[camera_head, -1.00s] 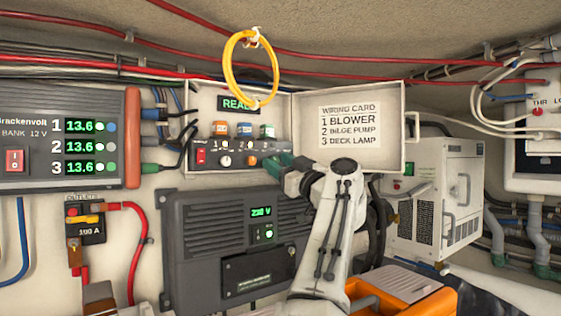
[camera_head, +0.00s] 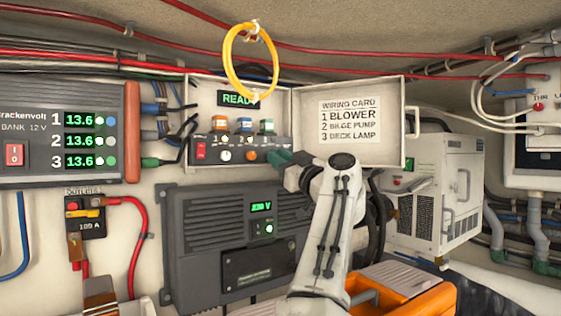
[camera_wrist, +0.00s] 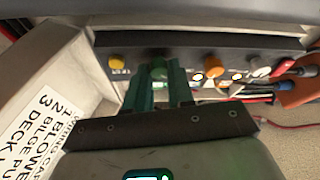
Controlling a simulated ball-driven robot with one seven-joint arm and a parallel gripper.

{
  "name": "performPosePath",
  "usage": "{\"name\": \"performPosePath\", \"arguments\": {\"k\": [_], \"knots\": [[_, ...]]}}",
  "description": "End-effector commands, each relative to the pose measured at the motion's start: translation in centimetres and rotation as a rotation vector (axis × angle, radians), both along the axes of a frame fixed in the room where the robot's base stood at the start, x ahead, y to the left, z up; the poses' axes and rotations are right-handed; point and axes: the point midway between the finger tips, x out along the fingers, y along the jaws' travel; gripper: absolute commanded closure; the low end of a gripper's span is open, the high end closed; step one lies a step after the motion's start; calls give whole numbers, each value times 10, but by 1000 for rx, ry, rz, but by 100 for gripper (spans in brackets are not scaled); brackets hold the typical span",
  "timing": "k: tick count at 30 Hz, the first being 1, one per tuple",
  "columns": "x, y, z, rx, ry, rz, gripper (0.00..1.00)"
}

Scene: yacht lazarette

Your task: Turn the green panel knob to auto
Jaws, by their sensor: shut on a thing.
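The control panel (camera_head: 238,169) is a dark strip across the bottom of an open white box. My gripper (camera_wrist: 159,80) has green fingers shut on the green knob, one on each side. In the head view my gripper (camera_head: 279,161) meets the panel's right end and hides the green knob. The knob's pointer and position markings cannot be made out.
A white knob (camera_wrist: 260,66) and a red switch (camera_head: 201,152) share the panel. The box's open lid (camera_head: 300,140) with a wiring card is at the right. A dark inverter (camera_head: 190,240) is below. A yellow cable loop (camera_head: 229,68) hangs above.

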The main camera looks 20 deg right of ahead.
Motion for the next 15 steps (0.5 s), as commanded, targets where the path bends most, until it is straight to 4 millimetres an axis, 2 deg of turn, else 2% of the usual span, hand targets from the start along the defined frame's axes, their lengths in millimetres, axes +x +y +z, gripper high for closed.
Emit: {"name": "performPosePath", "arguments": {"k": [6,15], "knots": [[0,0,-6,77,28,-2,100],[0,4,0,282,93,0,100]]}}
